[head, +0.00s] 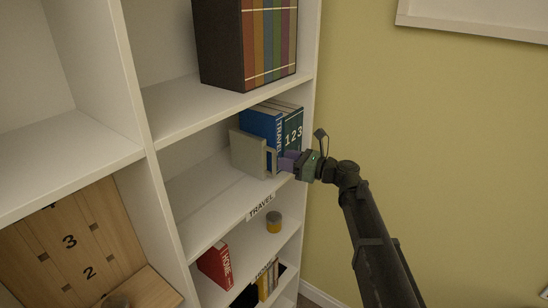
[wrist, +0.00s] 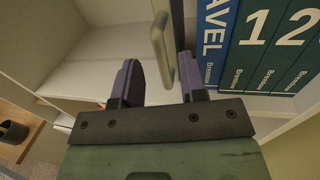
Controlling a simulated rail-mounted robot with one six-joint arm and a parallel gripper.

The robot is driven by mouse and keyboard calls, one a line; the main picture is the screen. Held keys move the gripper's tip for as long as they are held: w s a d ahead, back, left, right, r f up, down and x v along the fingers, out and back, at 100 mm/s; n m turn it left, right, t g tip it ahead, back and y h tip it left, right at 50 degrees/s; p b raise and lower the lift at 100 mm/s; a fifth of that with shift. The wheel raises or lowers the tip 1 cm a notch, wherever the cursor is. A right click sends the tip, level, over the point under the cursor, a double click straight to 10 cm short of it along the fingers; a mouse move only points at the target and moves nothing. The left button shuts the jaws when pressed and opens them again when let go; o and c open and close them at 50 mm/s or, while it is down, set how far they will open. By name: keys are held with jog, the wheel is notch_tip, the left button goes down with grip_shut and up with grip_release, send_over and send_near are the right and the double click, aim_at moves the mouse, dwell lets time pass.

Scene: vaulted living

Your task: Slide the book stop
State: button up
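The book stop (head: 247,154) is a beige upright plate with a bar handle, on the shelf labelled TRAVEL. It stands at the left of a blue TRAVEL book (head: 262,124) and green numbered books (head: 292,128). My gripper (head: 285,162) is at the shelf's front, by the handle. In the wrist view its purple fingers (wrist: 158,82) are apart, and the handle (wrist: 163,47) shows between them, closer to the right finger. I cannot tell whether that finger touches it. The blue book (wrist: 214,35) is just right of that finger.
The TRAVEL shelf (head: 208,187) is bare left of the stop. The shelf above carries a dark box of coloured books (head: 222,45). Below are a red book (head: 215,265) and a small yellow-grey can (head: 274,222). A white side panel (head: 309,105) bounds the right.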

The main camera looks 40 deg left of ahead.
aim_at(274, 173)
jog(key=a, duration=0.4)
jog(key=shift+s+a, duration=0.35)
jog(key=shift+s, duration=0.05)
grip_shut()
